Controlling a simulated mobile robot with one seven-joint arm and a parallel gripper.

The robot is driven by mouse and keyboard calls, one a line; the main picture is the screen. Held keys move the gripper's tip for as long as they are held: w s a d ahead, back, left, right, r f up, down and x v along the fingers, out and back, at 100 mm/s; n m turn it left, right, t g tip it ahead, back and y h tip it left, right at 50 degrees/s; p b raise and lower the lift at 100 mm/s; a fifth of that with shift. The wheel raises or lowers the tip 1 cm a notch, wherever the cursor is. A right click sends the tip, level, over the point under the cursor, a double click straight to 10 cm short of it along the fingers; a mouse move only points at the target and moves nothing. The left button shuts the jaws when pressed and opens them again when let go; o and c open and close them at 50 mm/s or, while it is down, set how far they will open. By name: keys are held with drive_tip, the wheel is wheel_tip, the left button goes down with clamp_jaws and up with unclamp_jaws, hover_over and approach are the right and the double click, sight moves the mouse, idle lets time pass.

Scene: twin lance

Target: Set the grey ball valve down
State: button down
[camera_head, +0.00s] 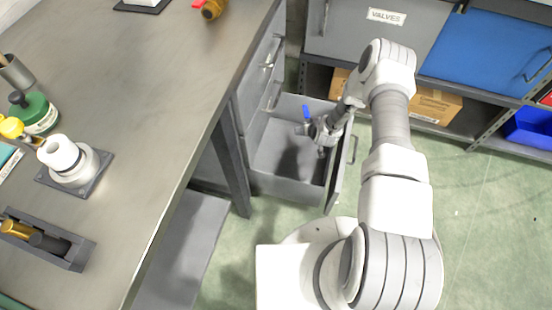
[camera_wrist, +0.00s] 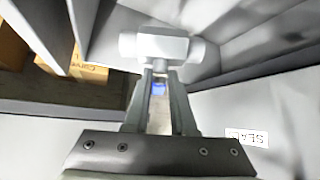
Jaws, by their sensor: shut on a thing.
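In the wrist view, the grey valve body (camera_wrist: 160,47) sits across the tips of the two fingers of my gripper (camera_wrist: 160,78). A small blue patch shows between the fingers; I cannot tell whether it is the handle.
The drawer's inside looks otherwise empty. The workbench (camera_head: 150,90) stands at the left, with a white part on a dark plate (camera_head: 75,165). A grey bin labelled VALVES (camera_head: 385,38) and a blue bin (camera_head: 487,50) are on the shelf behind. Cardboard boxes (camera_head: 432,105) sit below.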

wheel_tip(320, 180, down, 15)
drive_tip(key=b, duration=0.5)
drive_tip(key=shift+s+r, duration=0.15)
drive_tip(key=shift+s, duration=0.25)
drive_tip(key=shift+f, duration=0.2)
drive_tip(key=shift+f, duration=0.4)
drive_tip(key=c, duration=0.8)
unclamp_jaws()
drive_tip(key=shift+o, duration=0.2)
